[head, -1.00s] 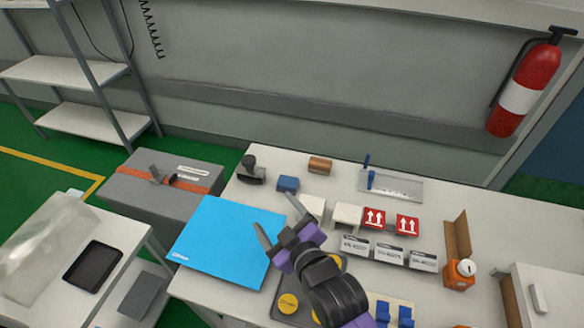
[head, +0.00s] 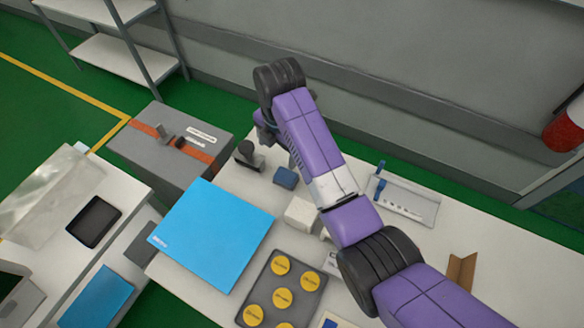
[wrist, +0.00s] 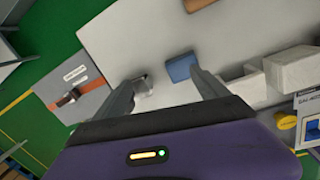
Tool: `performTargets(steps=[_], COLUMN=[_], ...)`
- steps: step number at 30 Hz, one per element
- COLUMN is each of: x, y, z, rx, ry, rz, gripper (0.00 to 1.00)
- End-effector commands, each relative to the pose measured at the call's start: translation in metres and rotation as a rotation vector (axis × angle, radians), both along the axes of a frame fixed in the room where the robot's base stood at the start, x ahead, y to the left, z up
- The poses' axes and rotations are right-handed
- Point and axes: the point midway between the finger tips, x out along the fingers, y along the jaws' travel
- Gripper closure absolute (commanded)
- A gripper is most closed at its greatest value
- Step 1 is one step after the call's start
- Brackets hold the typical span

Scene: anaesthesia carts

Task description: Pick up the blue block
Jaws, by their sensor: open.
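The blue block (head: 286,178) lies on the white table in the head view, between a dark-handled stamp (head: 248,156) and my arm. In the wrist view the blue block (wrist: 181,67) lies beyond and between my fingers, closer to the right fingertip. My gripper (wrist: 167,76) is open with nothing between its fingers. It appears to be above the table, apart from the block. The stamp (wrist: 143,84) shows beside the left finger. In the head view my gripper's fingers are mostly hidden behind my arm.
White blocks (head: 299,212) stand close to the blue block. A brown object (wrist: 199,5) lies beyond it in the wrist view. A light blue sheet (head: 215,235) and a dark tray of yellow discs (head: 262,298) lie toward the front. A grey box (head: 130,143) stands left of the table.

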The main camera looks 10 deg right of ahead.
Motion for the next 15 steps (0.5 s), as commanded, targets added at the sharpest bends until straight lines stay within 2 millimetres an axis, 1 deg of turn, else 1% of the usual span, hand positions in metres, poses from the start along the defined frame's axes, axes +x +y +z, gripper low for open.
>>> performTargets(steps=[1, 3, 6, 11, 15], x=[-0.008, -0.018, -0.028, -0.031, -0.032], y=[-0.003, -0.007, -0.010, -0.012, -0.011], z=[-0.003, -0.005, -0.005, -0.009, -0.023], rx=[-0.018, -0.037, -0.054, -0.061, -0.060], ry=[0.035, 0.075, 0.112, 0.124, 0.125], rz=[0.042, 0.102, 0.173, 0.229, 0.231], gripper=[0.16, 0.16, 0.16, 0.16, 0.16])
